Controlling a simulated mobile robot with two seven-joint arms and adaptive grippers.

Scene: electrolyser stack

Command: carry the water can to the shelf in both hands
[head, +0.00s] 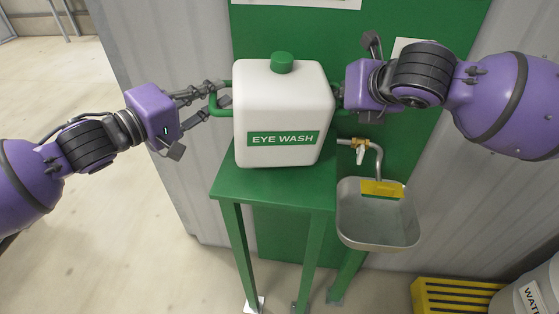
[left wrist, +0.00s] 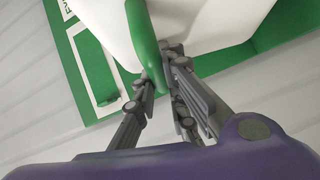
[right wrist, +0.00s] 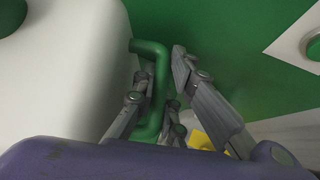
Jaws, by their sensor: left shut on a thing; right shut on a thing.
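The water can (head: 283,105) is a white block-shaped can with a green cap (head: 282,63), a green "EYE WASH" label and a green handle on each side. It is upright over the green shelf (head: 270,190); I cannot tell whether its base touches the top. My left gripper (head: 217,98) is shut on the left handle, which also shows between its fingers in the left wrist view (left wrist: 147,50). My right gripper (right wrist: 163,82) is shut on the right handle (right wrist: 150,48). In the head view its fingers are mostly hidden behind its purple wrist.
A green panel (head: 420,120) and a grey corrugated wall are behind. A yellow slatted crate (head: 450,297) and a white drum (head: 530,290) are lower right. Floor at left is clear.

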